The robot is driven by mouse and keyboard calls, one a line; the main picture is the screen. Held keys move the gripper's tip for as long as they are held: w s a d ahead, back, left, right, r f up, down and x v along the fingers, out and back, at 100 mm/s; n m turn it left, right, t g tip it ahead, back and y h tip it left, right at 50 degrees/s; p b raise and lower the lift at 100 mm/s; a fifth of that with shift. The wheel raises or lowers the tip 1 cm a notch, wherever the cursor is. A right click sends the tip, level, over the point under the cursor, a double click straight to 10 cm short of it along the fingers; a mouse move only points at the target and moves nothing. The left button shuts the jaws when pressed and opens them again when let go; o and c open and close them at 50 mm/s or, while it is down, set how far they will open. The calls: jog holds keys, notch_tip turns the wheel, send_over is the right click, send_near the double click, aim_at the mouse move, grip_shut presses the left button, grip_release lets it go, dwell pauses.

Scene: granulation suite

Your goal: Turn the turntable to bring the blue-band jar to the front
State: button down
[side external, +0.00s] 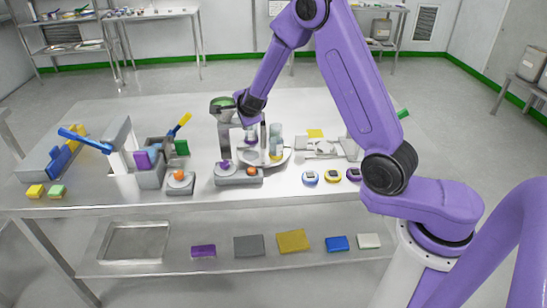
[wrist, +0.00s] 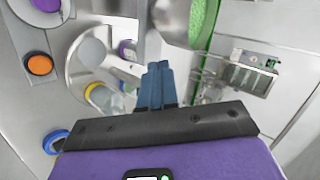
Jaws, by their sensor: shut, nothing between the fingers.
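The yellow-band jar (wrist: 104,97) also shows in the wrist view, left of my fingers. I cannot pick out a blue band on any jar; my gripper and the machine hide part of the disc. My gripper (wrist: 158,70) is shut and empty, its blue-grey fingertips together over the turntable area. I cannot tell whether they touch anything.
The machine's grey base (side external: 238,178) with an orange button stands in front of the turntable. Ringed pucks, blue (side external: 310,177), yellow (side external: 332,176) and purple (side external: 354,174), lie to the right. A green-topped hopper (side external: 222,103) rises close to my wrist.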

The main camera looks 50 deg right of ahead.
jog(key=s+d+r+n+t+y, duration=0.1)
jog(key=s+d+n+y, duration=0.1)
jog(key=s+d+n, duration=0.3)
jog(key=s+d+f+n+g+y, duration=0.1)
jog(key=s+n+y, duration=0.1)
jog(key=s+n, duration=0.35)
jog(key=s+d+f+n+g+y, duration=0.1)
jog(key=s+f+n+y, duration=0.1)
jog(key=s+n, duration=0.35)
jog(key=m, duration=0.2)
send_near(267, 162)
jog(key=shift+s+d, duration=1.2)
jog(key=shift+d, duration=0.15)
jog(key=x, duration=0.5)
jog(key=shift+s+f, duration=0.15)
jog(key=shift+s, duration=0.05)
jog(key=w+a, duration=0.2)
jog(key=shift+w+f, duration=0.1)
jog(key=shift+w, duration=0.2)
jog(key=shift+w+a, duration=0.35)
jog(key=shift+w, duration=0.05)
